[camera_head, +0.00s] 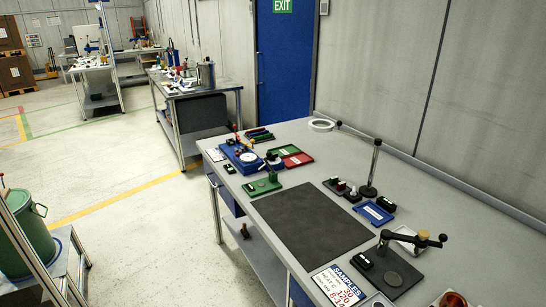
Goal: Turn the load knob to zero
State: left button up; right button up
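I cannot tell for sure which part is the load knob. A small blue instrument (229,151) with a round white dial (248,157) sits at the far left end of the near grey workbench (285,264). Small dark and red parts stand on and beside it, too small to read. Neither of my grippers is in view.
A dark mat (312,220) lies clear on the bench. A thin upright stand (374,168), a blue tray (374,212), a red and green case (290,155) and a samples sign (339,286) surround it. A green drum (24,235) stands left. The floor between is open.

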aim_at(273, 158)
jog(key=z, duration=1.05)
jog(key=j+z, duration=0.7)
jog(key=j, duration=0.15)
jog(key=k+j+z, duration=0.1)
jog(key=j+z, duration=0.25)
jog(key=k+j+z, duration=0.15)
jog(key=j+z, duration=0.2)
jog(key=k+j+z, duration=0.15)
jog(key=j+z, duration=0.2)
jog(key=j, duration=0.05)
